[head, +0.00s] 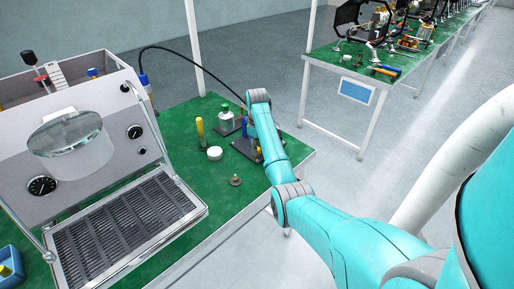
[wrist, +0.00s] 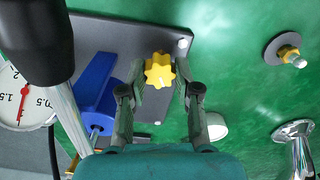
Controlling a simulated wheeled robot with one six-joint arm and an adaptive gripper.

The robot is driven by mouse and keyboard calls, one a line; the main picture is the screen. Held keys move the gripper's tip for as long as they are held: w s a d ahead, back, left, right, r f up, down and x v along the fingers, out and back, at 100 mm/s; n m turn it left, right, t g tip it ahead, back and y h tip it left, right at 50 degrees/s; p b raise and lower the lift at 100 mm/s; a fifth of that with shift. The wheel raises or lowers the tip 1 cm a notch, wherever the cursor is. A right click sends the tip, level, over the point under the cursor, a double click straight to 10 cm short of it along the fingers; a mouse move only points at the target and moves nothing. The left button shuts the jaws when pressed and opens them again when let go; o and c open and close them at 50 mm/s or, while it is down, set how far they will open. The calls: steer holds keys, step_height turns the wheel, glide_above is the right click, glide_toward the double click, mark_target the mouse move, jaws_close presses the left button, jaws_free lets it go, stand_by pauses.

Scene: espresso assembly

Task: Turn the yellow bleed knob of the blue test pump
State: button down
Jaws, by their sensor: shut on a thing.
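The yellow bleed knob (wrist: 158,71), lobed like a star, sits between the fingers of my gripper (wrist: 160,88) in the wrist view. The fingers are shut on it from its left and right sides. The blue test pump shows a blue part (wrist: 96,82) just left of the knob, on a dark base plate (wrist: 120,40). In the head view my turquoise arm reaches over the pump's dark base (head: 243,149) on the green table; the arm hides the knob and gripper there.
A pressure gauge (wrist: 20,97) and a black-handled lever (wrist: 35,40) are left of my gripper. A white round piece (wrist: 216,126) and a brass-and-steel fitting (wrist: 288,56) lie to the right. The espresso machine (head: 95,150) stands left on the green table (head: 185,235).

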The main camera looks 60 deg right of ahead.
steer(key=n, duration=0.5)
steer(key=shift+n, duration=0.7)
steer(key=c, duration=0.8)
jaws_free()
